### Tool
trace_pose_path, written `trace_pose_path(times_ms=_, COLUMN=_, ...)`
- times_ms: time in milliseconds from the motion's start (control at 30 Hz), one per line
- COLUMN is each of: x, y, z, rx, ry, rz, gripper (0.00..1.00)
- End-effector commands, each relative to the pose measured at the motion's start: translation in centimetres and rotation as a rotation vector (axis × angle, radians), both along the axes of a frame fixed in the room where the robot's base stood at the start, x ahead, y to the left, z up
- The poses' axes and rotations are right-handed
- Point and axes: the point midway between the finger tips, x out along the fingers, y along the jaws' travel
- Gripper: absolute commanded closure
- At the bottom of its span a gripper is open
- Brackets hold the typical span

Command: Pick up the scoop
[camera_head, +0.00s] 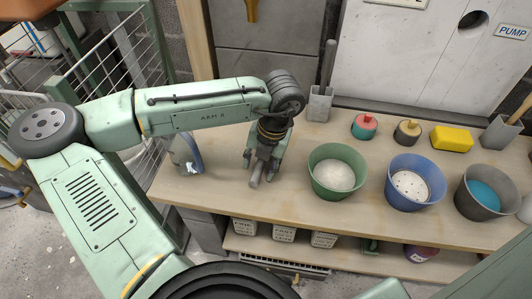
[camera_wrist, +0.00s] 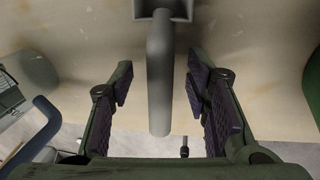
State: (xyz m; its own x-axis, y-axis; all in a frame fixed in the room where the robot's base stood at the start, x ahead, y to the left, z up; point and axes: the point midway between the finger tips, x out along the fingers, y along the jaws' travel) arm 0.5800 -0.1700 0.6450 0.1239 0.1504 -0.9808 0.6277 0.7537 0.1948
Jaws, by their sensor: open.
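The grey scoop lies on the wooden bench. In the wrist view its round handle (camera_wrist: 160,90) runs up and down the middle, and part of its head (camera_wrist: 166,9) shows at the top edge. In the head view the end of the grey handle (camera_head: 255,177) sticks out beneath my gripper (camera_head: 262,163); the rest is hidden behind the fingers. My gripper is low over the bench and open. In the wrist view its dark-padded fingers (camera_wrist: 159,88) stand on either side of the handle, with a visible gap on both sides.
Right of my gripper stand a green bucket (camera_head: 311,173) of white powder, a blue bucket (camera_head: 412,201) and a dark grey bucket (camera_head: 480,212). A clear jug (camera_head: 183,155) stands left. A grey holder (camera_head: 320,105) and yellow sponge (camera_head: 451,139) are behind. The bench front edge is close.

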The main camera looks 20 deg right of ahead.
Motion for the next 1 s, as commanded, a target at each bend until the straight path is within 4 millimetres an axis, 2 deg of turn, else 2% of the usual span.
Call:
trace_pose_path(times_ms=300, x=0.06, y=0.07, z=-0.49, rx=-0.001, ry=0.001, rz=0.000, gripper=0.58)
trace_pose_path(times_ms=900, x=0.05, y=0.05, z=-0.46, rx=-0.001, ry=-0.001, rz=0.000, gripper=0.98)
trace_pose_path(times_ms=1000, x=0.05, y=0.05, z=-0.46, rx=-0.001, ry=-0.001, rz=0.000, gripper=1.00)
